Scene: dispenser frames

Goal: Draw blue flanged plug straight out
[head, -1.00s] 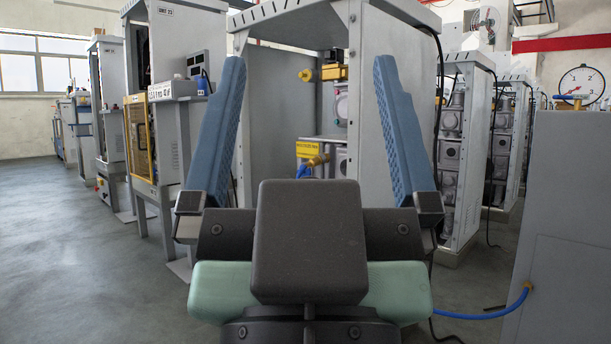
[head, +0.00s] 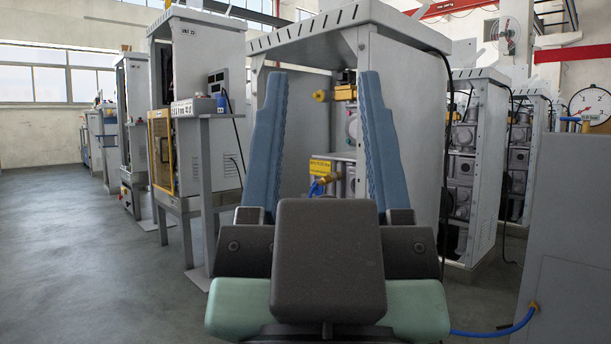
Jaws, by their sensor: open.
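My gripper (head: 323,75) is at the centre of the head view, its two blue ridged fingers apart with nothing between them. Between the fingers, well beyond them, I see an open grey cabinet (head: 405,110). In it are a brass fitting (head: 329,178) with a blue piece (head: 315,189) at its lower left, beside a yellow label. The blue piece looks like a hose end; I cannot make out a flange. A small blue item (head: 221,103) sits on a stand at the left. I cannot tell which, if either, is the blue flanged plug.
A grey box (head: 575,220) with a blue hose (head: 495,331) stands close at the right. More cabinets (head: 475,150) stand behind it. A stand with a white sign (head: 194,107) is at the left. The floor (head: 80,240) at the far left is clear.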

